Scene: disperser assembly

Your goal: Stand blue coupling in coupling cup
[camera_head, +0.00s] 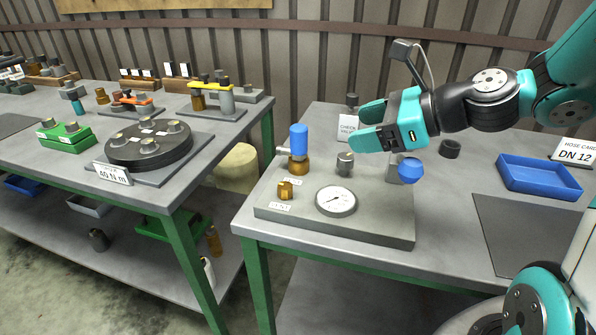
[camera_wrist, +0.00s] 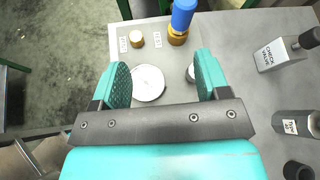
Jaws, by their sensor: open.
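A blue cylinder (camera_head: 299,141), which looks like the blue coupling, stands upright on a brass fitting (camera_head: 298,166) at the back left of the grey plate. It also shows at the top of the wrist view (camera_wrist: 184,14). A second, faceted blue piece (camera_head: 411,170) sits beside a grey block below my gripper. A dark round cup (camera_head: 450,148), perhaps the coupling cup, stands on the table behind the plate. My gripper (camera_head: 362,126) is open and empty above the plate, right of the blue cylinder. Its jaws (camera_wrist: 160,72) span the gauge in the wrist view.
The grey plate (camera_head: 270,210) carries a round gauge (camera_head: 336,200), a small brass fitting (camera_head: 285,190) and a metal knob (camera_head: 345,163). A blue tray (camera_head: 538,176) and a dark mat (camera_head: 525,235) lie to the right. Another bench with a black disc (camera_head: 148,143) stands left, across a gap.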

